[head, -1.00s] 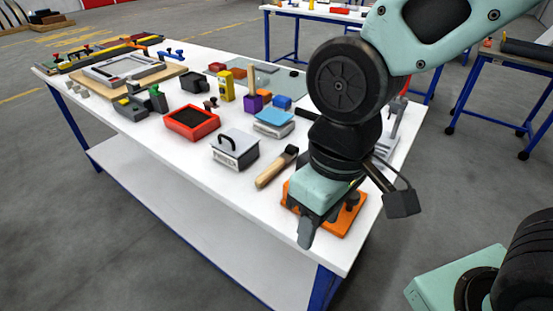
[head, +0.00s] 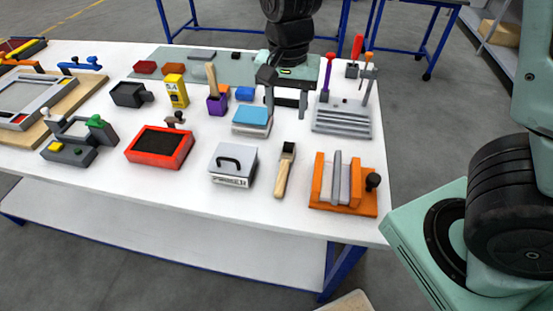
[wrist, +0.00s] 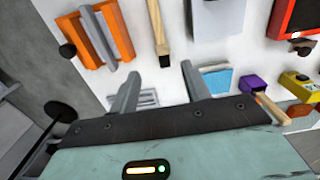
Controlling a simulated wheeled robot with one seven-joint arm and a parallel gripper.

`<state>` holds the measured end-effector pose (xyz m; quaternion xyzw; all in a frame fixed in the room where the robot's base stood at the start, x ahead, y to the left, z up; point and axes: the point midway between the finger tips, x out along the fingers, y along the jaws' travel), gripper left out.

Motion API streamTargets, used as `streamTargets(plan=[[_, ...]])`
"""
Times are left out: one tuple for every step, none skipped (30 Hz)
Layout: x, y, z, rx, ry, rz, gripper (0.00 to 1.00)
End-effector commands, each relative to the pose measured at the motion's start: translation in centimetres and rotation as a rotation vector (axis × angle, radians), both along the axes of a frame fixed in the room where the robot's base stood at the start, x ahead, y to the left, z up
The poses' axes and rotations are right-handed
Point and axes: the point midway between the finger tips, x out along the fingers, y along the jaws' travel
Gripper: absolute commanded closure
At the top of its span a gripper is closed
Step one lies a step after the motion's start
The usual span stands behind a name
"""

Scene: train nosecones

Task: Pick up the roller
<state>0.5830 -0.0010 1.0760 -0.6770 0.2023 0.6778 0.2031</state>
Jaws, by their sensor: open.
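A tool with a pale wooden handle and a dark head (head: 285,168) lies on the white table; it may be the roller, but I cannot tell for sure. My gripper (head: 287,112) is open and empty, pointing down beyond the tool's dark head, between a blue-topped box and a grey slotted rack. In the wrist view the tool (wrist: 158,28) lies ahead of my open fingers (wrist: 160,74), its dark end roughly in line with the gap. No contact shows.
An orange fixture (head: 324,182) with a grey bar stands right of the tool, and a grey handled box (head: 233,165) left of it. The blue-topped box (head: 251,120) and slotted rack (head: 342,118) flank my gripper. The table front (head: 200,192) is bare.

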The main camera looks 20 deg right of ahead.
Motion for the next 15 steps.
streamTargets(plan=[[0.1,-0.1,-0.2,-0.003,0.001,-0.008,0.53],[0.1,-0.1,-0.5,-0.003,0.001,-0.011,0.53],[0.1,-0.2,-1.0,-0.004,0.003,-0.013,0.53],[0.1,-0.2,-1.5,-0.005,0.003,-0.013,0.53],[0.0,-0.2,-2.1,-0.006,0.004,-0.012,0.53],[0.0,-0.2,-2.9,-0.006,0.005,-0.012,0.53],[0.0,-0.2,-3.6,-0.006,0.007,-0.012,0.53],[0.0,-0.2,-4.2,-0.005,0.005,-0.013,0.53],[0.0,-0.2,-5.0,-0.006,0.006,-0.012,0.53],[0.0,-0.2,-5.7,-0.005,0.005,-0.012,0.53],[0.0,-0.2,-6.3,-0.005,0.005,-0.011,0.53],[0.0,-0.2,-7.1,-0.005,0.006,-0.012,0.53],[0.0,-0.2,-7.8,-0.005,0.005,-0.012,0.53],[0.0,-0.2,-8.4,-0.005,0.006,-0.010,0.53],[0.0,-0.2,-9.1,-0.004,0.004,-0.011,0.53]])
